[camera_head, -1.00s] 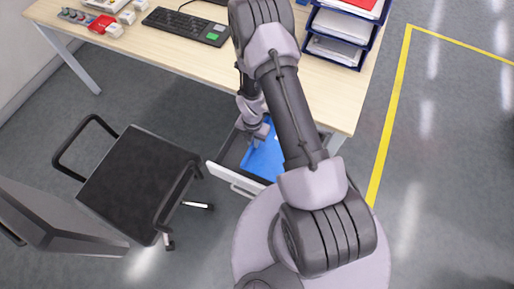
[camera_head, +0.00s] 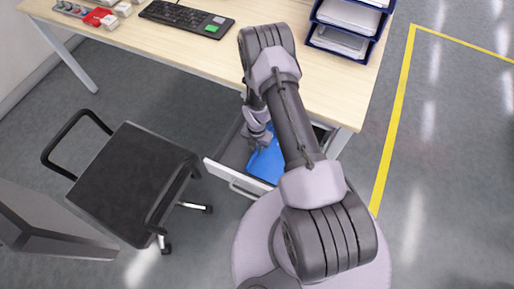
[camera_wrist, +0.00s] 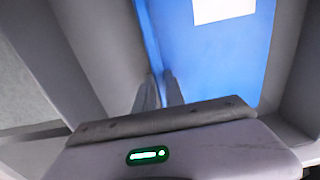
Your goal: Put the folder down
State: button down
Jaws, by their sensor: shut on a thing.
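The blue folder (camera_head: 267,161) is inside the open desk drawer (camera_head: 230,178), partly hidden by my arm. In the wrist view the folder (camera_wrist: 222,60) shows as a broad blue face with a white label near the top. My gripper (camera_head: 260,143) reaches down into the drawer. In the wrist view its two fingers (camera_wrist: 160,90) are shut on the folder's left edge. I cannot tell whether the folder rests on the drawer floor.
The desk (camera_head: 150,45) carries a keyboard (camera_head: 186,18) and blue paper trays (camera_head: 347,35). A black office chair (camera_head: 130,180) stands left of the drawer. A yellow line (camera_head: 393,115) marks the grey floor on the right.

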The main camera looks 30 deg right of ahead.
jog(key=c, duration=1.8)
grip_release()
jog(key=shift+f, duration=0.15)
jog(key=shift+c, duration=0.2)
jog(key=o, duration=0.4)
jog(key=shift+o, duration=0.2)
